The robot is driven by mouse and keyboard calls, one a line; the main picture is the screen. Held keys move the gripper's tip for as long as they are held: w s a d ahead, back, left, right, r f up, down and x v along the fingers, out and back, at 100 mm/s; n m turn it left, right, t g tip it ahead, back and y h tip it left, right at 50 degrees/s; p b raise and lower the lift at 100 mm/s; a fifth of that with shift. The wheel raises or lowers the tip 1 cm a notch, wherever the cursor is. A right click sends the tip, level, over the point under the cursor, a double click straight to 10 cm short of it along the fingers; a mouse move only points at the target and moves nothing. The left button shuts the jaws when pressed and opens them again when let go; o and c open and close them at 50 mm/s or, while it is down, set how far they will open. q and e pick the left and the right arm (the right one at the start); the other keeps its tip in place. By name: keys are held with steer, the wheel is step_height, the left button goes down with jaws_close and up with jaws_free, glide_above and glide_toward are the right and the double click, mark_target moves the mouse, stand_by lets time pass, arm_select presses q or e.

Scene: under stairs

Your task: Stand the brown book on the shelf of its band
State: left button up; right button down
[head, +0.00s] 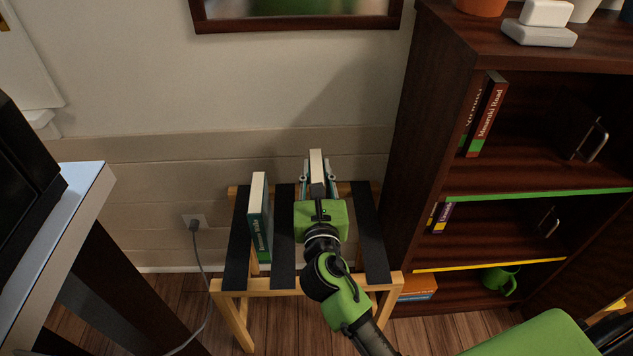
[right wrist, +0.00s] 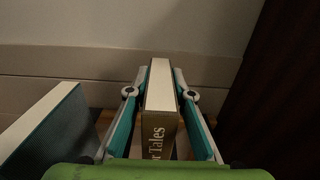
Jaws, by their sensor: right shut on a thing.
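The brown book (right wrist: 159,112) stands upright with its spine, lettered "Tales", toward me in the right wrist view. Its pale page block (head: 316,166) shows in the head view. My right gripper (head: 317,178) is shut on it, one finger on each side; the fingers also show in the right wrist view (right wrist: 160,100). It is over the slatted stand (head: 283,262); I cannot tell whether the book touches it. The lower spine and any band there are hidden. The dark bookcase (head: 425,110) at right has a green-edged shelf (head: 540,195) and a yellow-edged shelf (head: 490,265). My left gripper is out of view.
A teal book (head: 259,222) stands on the stand to the left. Books (head: 487,115) stand left on the green-edged shelf, and small books (head: 440,217) on the yellow-edged one. Both shelves have bookends and free room. A green mug (head: 501,280) is on the bottom. A desk (head: 75,210) is at left.

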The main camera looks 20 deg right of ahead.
steer(key=shift+f+b, duration=0.35)
steer(key=shift+f, duration=0.3)
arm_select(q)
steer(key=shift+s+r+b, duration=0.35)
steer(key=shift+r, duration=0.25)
arm_select(e)
steer(key=shift+f, duration=0.6)
steer(key=c, duration=1.8)
jaws_free()
steer(key=shift+f, duration=0.15)
